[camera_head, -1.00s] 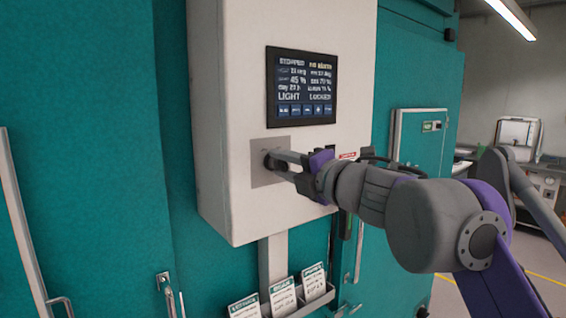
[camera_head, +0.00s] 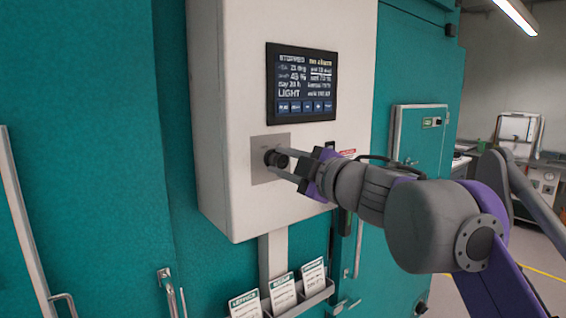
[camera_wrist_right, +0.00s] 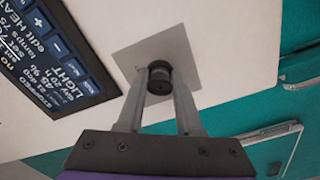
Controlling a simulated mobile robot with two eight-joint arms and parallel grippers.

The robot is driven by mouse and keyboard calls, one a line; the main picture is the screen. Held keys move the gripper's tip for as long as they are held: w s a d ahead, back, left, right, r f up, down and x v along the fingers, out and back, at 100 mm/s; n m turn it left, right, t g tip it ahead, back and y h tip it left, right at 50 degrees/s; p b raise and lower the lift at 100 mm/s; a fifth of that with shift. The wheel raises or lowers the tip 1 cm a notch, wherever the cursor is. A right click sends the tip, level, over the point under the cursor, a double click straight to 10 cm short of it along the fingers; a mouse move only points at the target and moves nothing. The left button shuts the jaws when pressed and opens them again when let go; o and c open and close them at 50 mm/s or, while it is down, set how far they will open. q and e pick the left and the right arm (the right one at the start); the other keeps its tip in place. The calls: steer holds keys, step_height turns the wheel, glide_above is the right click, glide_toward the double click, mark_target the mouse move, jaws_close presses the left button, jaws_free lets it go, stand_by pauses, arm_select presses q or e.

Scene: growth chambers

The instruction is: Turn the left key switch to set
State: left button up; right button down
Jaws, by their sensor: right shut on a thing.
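The left key switch (camera_head: 271,157) is a round black knob on a square grey plate (camera_head: 262,176), low on the white control box. It also shows in the wrist view (camera_wrist_right: 160,85), between the two fingers. My right gripper (camera_head: 281,164) reaches in from the right and is shut on the knob, one finger on each side. The fingers and the knob's own body hide the switch's markings. The display (camera_head: 301,84) above reads "LIGHT" and several lines of small values. My left gripper is not in view.
The white control box (camera_head: 232,110) stands out from the teal chamber wall (camera_head: 90,120). A rack of cards (camera_head: 283,293) hangs below it. A door handle (camera_head: 167,285) is at lower left. A smaller teal door (camera_head: 420,140) is to the right.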

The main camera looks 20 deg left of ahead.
steer(key=shift+m, duration=0.3)
steer(key=c, duration=0.6)
jaws_free()
steer(key=shift+o, duration=0.2)
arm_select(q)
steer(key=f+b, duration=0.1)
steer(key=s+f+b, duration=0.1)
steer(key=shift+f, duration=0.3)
arm_select(e)
steer(key=v, duration=1.1)
